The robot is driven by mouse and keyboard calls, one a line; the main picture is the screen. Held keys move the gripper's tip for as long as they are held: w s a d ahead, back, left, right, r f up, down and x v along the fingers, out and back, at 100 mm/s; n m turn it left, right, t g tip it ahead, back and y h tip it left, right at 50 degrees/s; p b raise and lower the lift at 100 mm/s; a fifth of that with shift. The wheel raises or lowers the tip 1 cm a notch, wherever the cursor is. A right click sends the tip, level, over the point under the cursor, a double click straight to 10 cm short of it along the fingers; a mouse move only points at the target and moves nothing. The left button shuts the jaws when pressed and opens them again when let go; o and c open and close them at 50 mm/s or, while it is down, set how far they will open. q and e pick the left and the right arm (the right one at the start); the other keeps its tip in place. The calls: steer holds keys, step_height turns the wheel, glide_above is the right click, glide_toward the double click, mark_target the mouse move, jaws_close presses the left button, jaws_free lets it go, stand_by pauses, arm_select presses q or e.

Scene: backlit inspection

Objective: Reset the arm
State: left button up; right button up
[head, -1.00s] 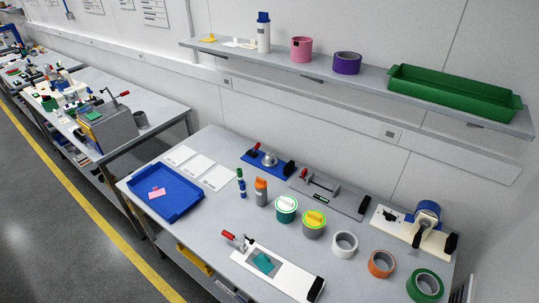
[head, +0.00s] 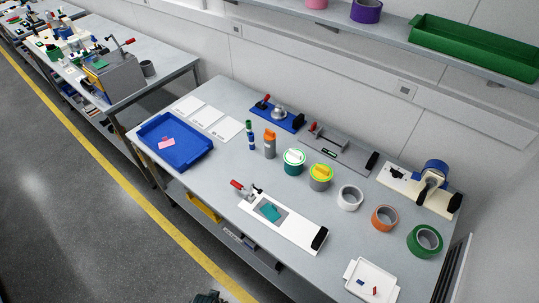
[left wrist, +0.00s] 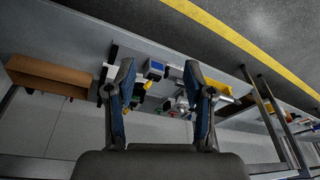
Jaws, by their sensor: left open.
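My left gripper (left wrist: 159,75) shows in the left wrist view with its two blue-and-black fingers spread apart and nothing between them. Small items, some yellow and blue, show behind the fingers, too small to name. In the head view a small dark shape at the bottom edge may be part of my arm; I cannot tell. My right gripper is in neither view.
In the head view the grey workbench (head: 200,173) holds a blue tray (head: 177,153), a white-based clamp fixture (head: 300,230), tape rolls and a small white tray (head: 371,282). A green bin (head: 470,45) sits on the wall shelf. The floor at lower left is clear.

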arm_select(q)
steer(key=s+a+f+g, duration=0.1)
steer(key=s+f, duration=0.4)
steer(key=f, duration=0.5)
steer(key=s+a+f, duration=0.2)
steer(key=s+f, duration=0.4)
steer(key=f, duration=0.3)
steer(key=s+a+f, duration=0.1)
steer(key=s+f, duration=0.4)
steer(key=s, duration=0.4)
steer(key=shift+s+g, duration=0.15)
steer(key=shift+g, duration=0.15)
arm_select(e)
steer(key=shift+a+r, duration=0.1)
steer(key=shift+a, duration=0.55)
